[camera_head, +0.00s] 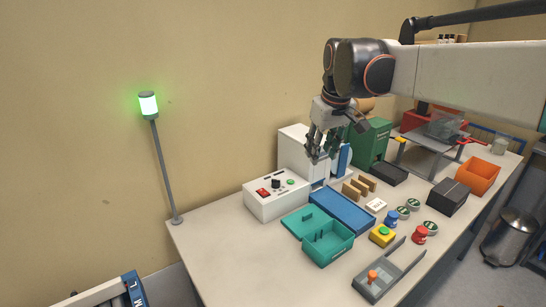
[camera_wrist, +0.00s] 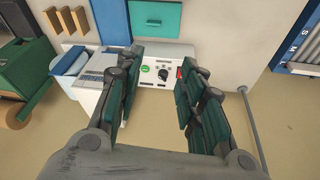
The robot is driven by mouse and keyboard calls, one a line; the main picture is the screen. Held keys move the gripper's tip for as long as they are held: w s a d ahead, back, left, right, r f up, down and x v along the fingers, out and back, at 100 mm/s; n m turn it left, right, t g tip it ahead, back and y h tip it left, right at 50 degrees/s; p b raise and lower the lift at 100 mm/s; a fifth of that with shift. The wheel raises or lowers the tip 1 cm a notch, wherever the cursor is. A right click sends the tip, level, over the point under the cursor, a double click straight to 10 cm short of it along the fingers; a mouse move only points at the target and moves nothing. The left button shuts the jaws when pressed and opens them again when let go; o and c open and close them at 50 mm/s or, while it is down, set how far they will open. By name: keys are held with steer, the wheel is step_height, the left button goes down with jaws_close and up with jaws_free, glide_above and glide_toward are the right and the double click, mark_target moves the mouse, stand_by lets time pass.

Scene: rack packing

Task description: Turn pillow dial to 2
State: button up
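The dial is a small black knob (camera_head: 276,184) on the sloped front of a white control box (camera_head: 262,206). A red switch (camera_head: 263,192) sits to its left and a green button (camera_head: 291,182) to its right. In the wrist view the knob (camera_wrist: 163,74) shows between my fingers, farther off, with the red switch at its right. Its setting is too small to read. My gripper (camera_head: 320,152) hangs above and right of the box, apart from the knob. In the wrist view my gripper (camera_wrist: 157,65) is open, with nothing between its fingers.
A white machine body (camera_head: 297,150) stands behind the box, close to my gripper. A teal tray (camera_head: 328,240), blue mat (camera_head: 342,211) and several buttons and pucks lie in front. A lamp post (camera_head: 160,160) with a green light stands at the table's left corner.

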steer(key=w+a+f+n+g+p, duration=0.15)
steer(key=w+a+p, duration=0.3)
steer(key=w, duration=0.85)
steer(key=n+g+p, duration=0.2)
steer(key=n+g, duration=0.1)
glide_toward(276, 183)
steer(key=shift+t, duration=0.25)
steer(key=f, duration=0.3)
steer(key=f+b, duration=0.1)
steer(key=f, duration=0.1)
steer(key=f+b, duration=0.1)
steer(key=f, duration=0.2)
steer(key=shift+s+a+f, duration=0.15)
steer(key=shift+a+f, duration=0.1)
steer(key=shift+f, duration=0.05)
steer(key=c, duration=0.8)
